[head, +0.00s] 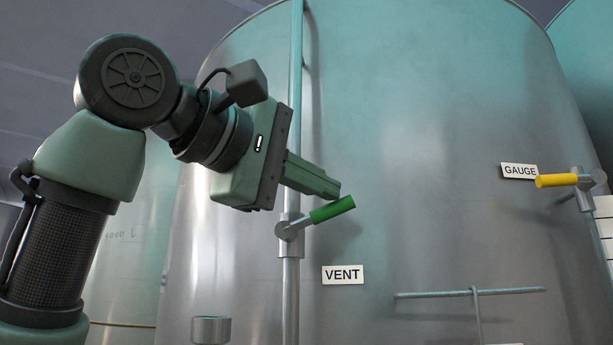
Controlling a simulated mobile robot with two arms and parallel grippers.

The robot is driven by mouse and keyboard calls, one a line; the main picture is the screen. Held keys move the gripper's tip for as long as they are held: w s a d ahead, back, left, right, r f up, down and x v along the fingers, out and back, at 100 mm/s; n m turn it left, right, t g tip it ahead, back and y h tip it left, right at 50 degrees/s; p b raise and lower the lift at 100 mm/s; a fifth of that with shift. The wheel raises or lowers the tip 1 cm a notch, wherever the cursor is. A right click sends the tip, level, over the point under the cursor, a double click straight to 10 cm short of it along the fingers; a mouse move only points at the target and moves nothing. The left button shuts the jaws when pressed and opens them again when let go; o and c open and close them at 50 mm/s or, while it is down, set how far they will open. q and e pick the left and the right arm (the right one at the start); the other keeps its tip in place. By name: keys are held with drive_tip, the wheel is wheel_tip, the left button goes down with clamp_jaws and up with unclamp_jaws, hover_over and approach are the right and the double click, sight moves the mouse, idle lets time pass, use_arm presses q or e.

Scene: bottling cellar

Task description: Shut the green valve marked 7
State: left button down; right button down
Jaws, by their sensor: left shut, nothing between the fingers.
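A valve with a green lever (332,209) sits on a vertical steel pipe (291,270) in front of a large tank. The lever points to the right and a little upward, at a steep angle to the pipe. A white label reading VENT (343,275) is below and right of it; I see no 7. My left gripper (336,191) is shut and empty, its fingertips just above the lever; I cannot tell whether they touch it. My right gripper is not in view.
A yellow-handled valve (557,181) sits at the right, beside a label reading GAUGE (519,171). A thin metal bar (435,294) crosses the tank's lower right. A short metal cylinder (211,329) is at lower left. The tank face (430,130) between the two valves is clear.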

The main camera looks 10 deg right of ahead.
use_arm(q)
drive_tip(key=shift+s+d+f+m+y, duration=0.1)
drive_tip(key=shift+d+f+m+y, duration=0.5)
drive_tip(key=shift+m, duration=0.2)
drive_tip(key=shift+f+g, duration=0.25)
drive_tip(key=shift+g, duration=0.05)
drive_tip(key=shift+d, duration=0.2)
drive_tip(key=shift+r+p, duration=0.1)
drive_tip(key=shift+p, duration=0.2)
